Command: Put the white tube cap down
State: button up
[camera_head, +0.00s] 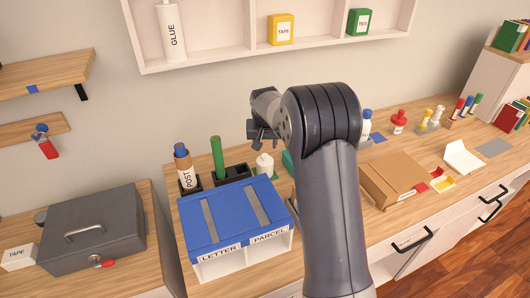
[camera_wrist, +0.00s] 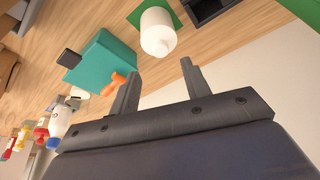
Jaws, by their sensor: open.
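A white rounded piece with a small nub, which looks like the white tube cap (camera_wrist: 157,32), stands on a green square (camera_wrist: 172,13) in the wrist view. In the head view the white piece (camera_head: 265,164) stands behind the blue-topped letter and parcel box. My gripper (camera_wrist: 160,70) is open, with nothing between its fingers. The white piece lies beyond the fingertips and appears apart from them. In the head view my gripper (camera_head: 262,134) is just above the white piece, partly hidden by my arm.
The blue-topped box (camera_head: 228,198) stands in front. A teal box (camera_wrist: 102,60) with an orange part is close to my gripper. A wall shelf (camera_head: 200,62) is above.

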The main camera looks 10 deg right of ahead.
jog(key=shift+b+v, duration=0.3)
jog(key=shift+v, duration=2.25)
